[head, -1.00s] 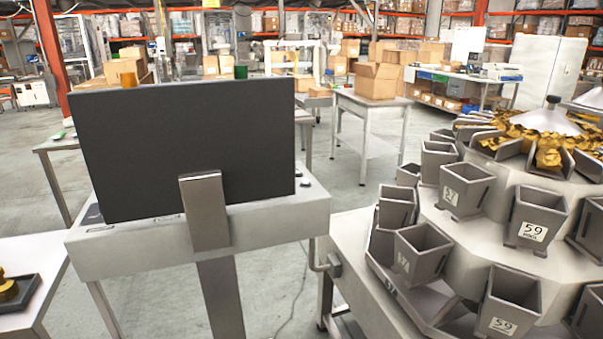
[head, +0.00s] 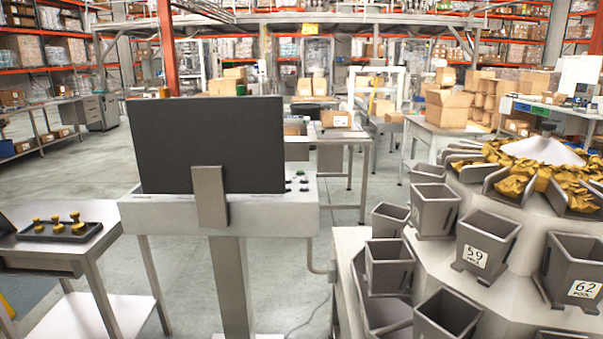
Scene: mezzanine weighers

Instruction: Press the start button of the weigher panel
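The weigher panel (head: 270,212) is a light grey console on a post, straight ahead in the head view. A dark monitor (head: 208,140) stands on it with its back towards me, held by a grey bracket (head: 209,197). The monitor hides part of the console top. Neither of my grippers is in view.
The weigher (head: 480,235) with several grey buckets and gold packets stands close on the right. A side table (head: 70,250) on the left holds a dark tray (head: 28,233) with brass weights. Open floor (head: 275,270) shows between the panel and the weigher.

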